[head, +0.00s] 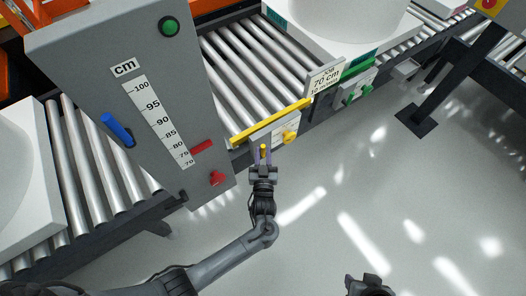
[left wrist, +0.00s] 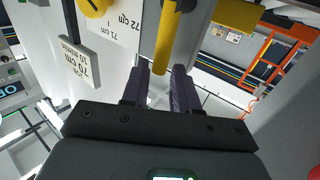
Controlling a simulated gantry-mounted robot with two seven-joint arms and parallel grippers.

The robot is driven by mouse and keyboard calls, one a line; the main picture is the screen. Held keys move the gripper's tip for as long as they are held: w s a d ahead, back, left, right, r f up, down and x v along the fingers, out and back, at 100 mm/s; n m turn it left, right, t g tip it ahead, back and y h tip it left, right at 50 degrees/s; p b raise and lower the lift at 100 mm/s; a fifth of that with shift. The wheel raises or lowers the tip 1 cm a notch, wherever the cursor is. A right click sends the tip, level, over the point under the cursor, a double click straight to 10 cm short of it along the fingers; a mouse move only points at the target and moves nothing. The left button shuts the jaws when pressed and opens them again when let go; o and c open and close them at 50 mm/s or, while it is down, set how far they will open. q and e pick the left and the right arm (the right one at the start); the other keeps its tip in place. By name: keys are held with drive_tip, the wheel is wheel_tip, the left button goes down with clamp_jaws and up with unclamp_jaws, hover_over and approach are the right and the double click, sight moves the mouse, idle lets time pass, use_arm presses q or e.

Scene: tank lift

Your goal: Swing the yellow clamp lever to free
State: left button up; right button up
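The yellow lever (head: 263,149) sticks out from the light panel (head: 276,136) on the side of the roller conveyor. My left gripper (head: 263,163) is in front of it, with the lever's end between its fingers. In the left wrist view the yellow lever (left wrist: 165,42) reaches down between the two dark fingers (left wrist: 160,85). The fingers stand apart, so the gripper looks open; whether either touches the lever is unclear. My right gripper (head: 368,286) shows only in part at the bottom edge of the head view, and its finger state is unclear.
A yellow bar (head: 270,121) runs above the panel, and a yellow knob (head: 290,135) sits right of the lever. A grey "cm" scale column (head: 115,45) with blue and red handles stands left. A "70 cm" sign (head: 325,78) and green parts are right. The floor in front is clear.

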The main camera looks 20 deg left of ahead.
use_arm(q)
drive_tip(key=shift+x, duration=0.9)
clamp_jaws()
